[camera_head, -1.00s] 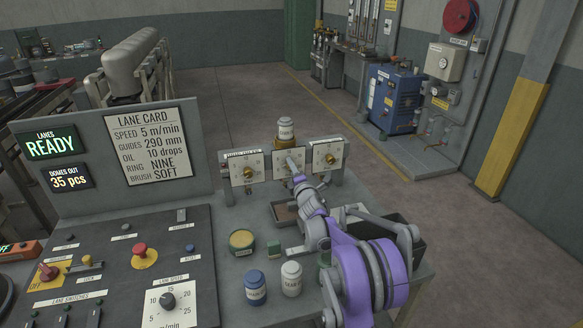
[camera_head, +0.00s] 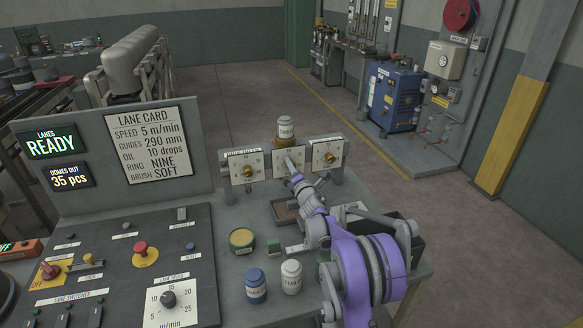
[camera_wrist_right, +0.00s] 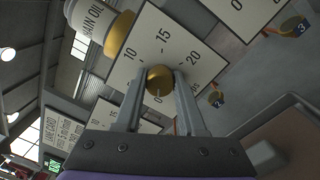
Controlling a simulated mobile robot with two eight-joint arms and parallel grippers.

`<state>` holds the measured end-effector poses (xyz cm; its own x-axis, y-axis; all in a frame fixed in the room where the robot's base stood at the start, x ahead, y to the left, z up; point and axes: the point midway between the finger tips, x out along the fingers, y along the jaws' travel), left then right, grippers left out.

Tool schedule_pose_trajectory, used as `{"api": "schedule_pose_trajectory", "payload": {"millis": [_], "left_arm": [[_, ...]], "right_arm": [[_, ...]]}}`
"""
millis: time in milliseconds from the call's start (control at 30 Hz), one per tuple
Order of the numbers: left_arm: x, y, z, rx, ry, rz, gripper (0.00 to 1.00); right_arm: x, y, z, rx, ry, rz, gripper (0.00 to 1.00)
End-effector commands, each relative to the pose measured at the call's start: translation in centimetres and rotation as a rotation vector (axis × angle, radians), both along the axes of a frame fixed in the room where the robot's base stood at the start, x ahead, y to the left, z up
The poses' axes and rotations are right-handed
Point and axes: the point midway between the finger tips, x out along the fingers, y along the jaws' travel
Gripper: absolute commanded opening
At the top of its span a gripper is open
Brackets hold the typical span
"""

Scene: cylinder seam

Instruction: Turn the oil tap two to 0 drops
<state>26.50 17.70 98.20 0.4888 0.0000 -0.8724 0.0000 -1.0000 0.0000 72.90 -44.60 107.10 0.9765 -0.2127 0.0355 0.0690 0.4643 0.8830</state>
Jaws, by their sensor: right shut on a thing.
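Three oil taps with white dial plates stand in a row at the back of the bench. The middle one, tap two (camera_wrist_right: 146,58), has a brass knob (camera_wrist_right: 158,78) and a blue tag marked 2 (camera_wrist_right: 216,98) nearby. My right gripper (camera_head: 290,163) reaches it from the front. In the right wrist view its two fingers (camera_wrist_right: 159,84) are shut on the brass knob, one on each side. The numbers 10, 15 and 20 show around the knob, and a 0 shows between the fingers. The knob's pointer direction cannot be made out. My left gripper is out of view.
The left tap plate (camera_head: 236,162) and right tap plate (camera_head: 327,148) flank the middle one closely. A chain oil bottle (camera_head: 285,127) stands above. The lane card (camera_head: 150,142) reads oil 10 drops. A blue-lidded jar (camera_head: 255,287) and a white jar (camera_head: 291,278) stand in front.

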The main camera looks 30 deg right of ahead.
Motion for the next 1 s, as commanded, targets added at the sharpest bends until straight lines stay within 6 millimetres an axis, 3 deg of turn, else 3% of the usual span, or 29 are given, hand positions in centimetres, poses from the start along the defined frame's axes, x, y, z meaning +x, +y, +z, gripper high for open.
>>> {"api": "schedule_pose_trajectory", "payload": {"millis": [33,67,200,567,667,1000], "left_arm": [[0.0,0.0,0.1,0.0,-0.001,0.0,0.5],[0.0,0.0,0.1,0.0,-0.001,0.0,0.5],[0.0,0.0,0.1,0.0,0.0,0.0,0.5],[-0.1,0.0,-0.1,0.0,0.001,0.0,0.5],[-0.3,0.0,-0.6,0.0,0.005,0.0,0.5],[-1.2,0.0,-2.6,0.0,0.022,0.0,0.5]], "right_arm": [[0.0,-0.1,0.2,0.0,-0.002,0.0,0.0],[0.0,-0.1,0.2,0.0,-0.002,0.0,0.43],[0.0,0.0,0.2,0.0,-0.001,0.0,0.68],[-0.4,0.1,0.0,0.001,0.0,0.0,0.68],[-1.5,0.3,-0.2,0.001,0.001,0.0,0.68],[-8.1,1.7,-0.5,0.0,0.001,0.0,0.68]]}}
